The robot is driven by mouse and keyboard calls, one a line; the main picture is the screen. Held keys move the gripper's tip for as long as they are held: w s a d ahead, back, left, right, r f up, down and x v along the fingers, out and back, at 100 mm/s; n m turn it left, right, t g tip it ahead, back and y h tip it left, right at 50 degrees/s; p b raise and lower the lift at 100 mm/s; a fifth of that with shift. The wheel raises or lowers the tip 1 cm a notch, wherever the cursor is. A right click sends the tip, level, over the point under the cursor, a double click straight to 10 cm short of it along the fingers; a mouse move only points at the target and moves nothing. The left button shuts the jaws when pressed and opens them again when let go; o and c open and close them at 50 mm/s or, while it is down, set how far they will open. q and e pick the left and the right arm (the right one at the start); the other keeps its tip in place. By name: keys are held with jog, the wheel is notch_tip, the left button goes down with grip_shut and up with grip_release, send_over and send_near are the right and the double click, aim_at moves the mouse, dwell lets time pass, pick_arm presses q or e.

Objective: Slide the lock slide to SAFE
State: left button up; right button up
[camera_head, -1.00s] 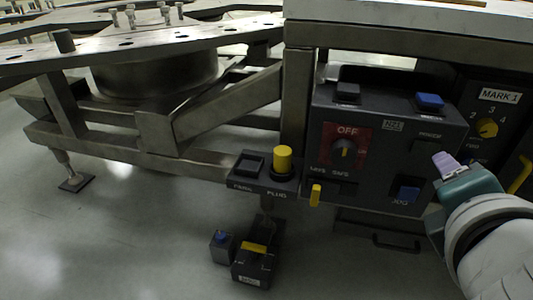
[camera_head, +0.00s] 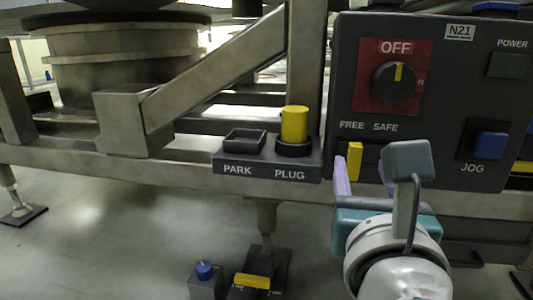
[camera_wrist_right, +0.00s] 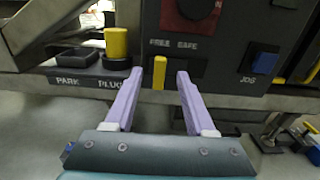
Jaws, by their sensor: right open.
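The lock slide is a small yellow upright tab (camera_head: 354,161) on the lower left of the dark control panel (camera_head: 450,120), below the word FREE and left of SAFE. It also shows in the right wrist view (camera_wrist_right: 159,73). My right gripper (camera_head: 364,176) is open in front of the panel. In the right wrist view its two lilac fingers (camera_wrist_right: 157,75) stand on either side of the tab, with gaps on both sides. Whether the fingertips reach the tab in depth, I cannot tell. My left gripper is not in view.
A yellow plug (camera_head: 294,124) stands in the PLUG socket, beside the empty PARK socket (camera_head: 244,141). Small boxes (camera_head: 207,283) stand on the floor below.

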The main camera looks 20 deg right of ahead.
aim_at(357, 148)
jog(key=b+x, duration=0.3)
jog(key=x, duration=0.4)
jog(key=shift+w+d, duration=0.55)
jog(key=shift+w, duration=0.15)
grip_shut()
dwell(0.7)
